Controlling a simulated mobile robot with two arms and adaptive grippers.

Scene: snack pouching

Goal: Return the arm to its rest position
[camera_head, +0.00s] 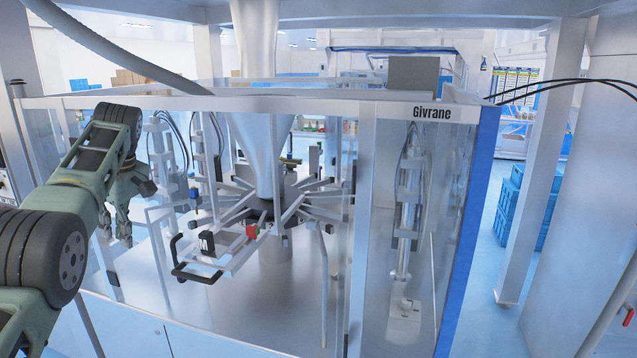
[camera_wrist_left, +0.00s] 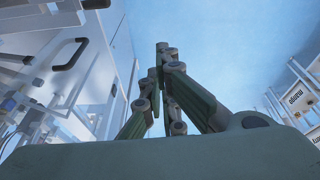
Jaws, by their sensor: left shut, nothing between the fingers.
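My left arm comes in from the left in the head view. Its gripper (camera_head: 122,222) hangs pointing down in front of the left side of the packing machine (camera_head: 285,106). In the left wrist view the fingers (camera_wrist_left: 162,62) of the left gripper come together at the tips, with nothing between them. Blue floor shows beyond the fingertips. My right gripper is in neither view.
The glass-sided machine marked "Givrane" fills the middle. A black handle (camera_head: 196,275) sticks out from the machine near the left gripper. Blue crates (camera_head: 510,205) stand at the right behind a white post (camera_head: 540,150).

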